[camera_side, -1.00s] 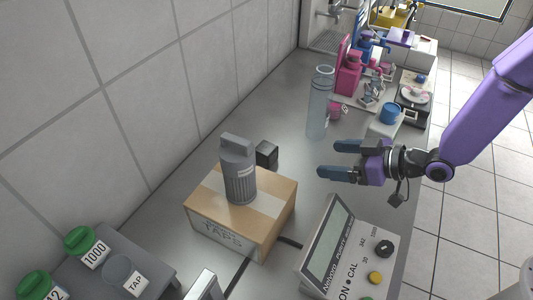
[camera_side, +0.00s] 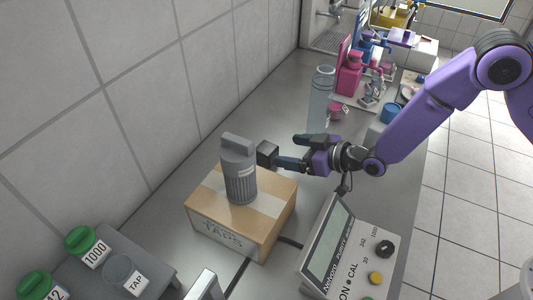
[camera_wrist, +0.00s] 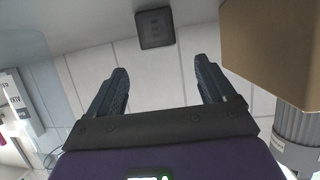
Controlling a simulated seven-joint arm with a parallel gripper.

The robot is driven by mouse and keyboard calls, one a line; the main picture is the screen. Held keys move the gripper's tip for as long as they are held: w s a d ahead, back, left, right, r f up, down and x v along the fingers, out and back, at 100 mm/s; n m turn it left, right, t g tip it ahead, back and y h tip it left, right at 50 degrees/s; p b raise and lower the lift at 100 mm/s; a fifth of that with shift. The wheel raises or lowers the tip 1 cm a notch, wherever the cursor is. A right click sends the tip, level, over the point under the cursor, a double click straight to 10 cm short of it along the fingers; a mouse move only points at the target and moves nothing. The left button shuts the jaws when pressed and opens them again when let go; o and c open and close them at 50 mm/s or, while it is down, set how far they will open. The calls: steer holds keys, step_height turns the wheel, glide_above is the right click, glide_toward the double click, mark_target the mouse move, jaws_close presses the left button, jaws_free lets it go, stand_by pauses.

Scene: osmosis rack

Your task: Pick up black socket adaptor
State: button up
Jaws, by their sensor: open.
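The black socket adaptor (camera_side: 267,153) is a small black block just behind the cardboard box and right of the grey bottle in the side view. In the wrist view the adaptor (camera_wrist: 155,28) is at the top, ahead of my fingers and roughly centred between them. My gripper (camera_side: 286,150) is open and empty, to the right of the adaptor in the side view. Its dark blue fingers also show in the wrist view (camera_wrist: 160,66), with a gap between them and the adaptor. In the side view the lower finger partly overlaps the adaptor's edge.
The cardboard box (camera_side: 217,229) with the grey bottle (camera_side: 239,172) on top stands close to the adaptor. A clear cylinder (camera_side: 320,98) stands behind my gripper. A meter with a screen (camera_side: 343,252) is in front. The tiled wall (camera_side: 120,110) borders the bench at left.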

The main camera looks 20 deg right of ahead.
mark_target(270, 149)
steer(key=shift+f+x, duration=0.15)
steer(key=shift+x, duration=1.05)
steer(key=shift+f+x, duration=0.15)
steer(key=shift+x, duration=1.05)
steer(key=shift+w+a+f, duration=0.25)
steer(key=shift+w+a, duration=0.1)
steer(key=shift+w, duration=0.1)
steer(key=c, duration=1.2)
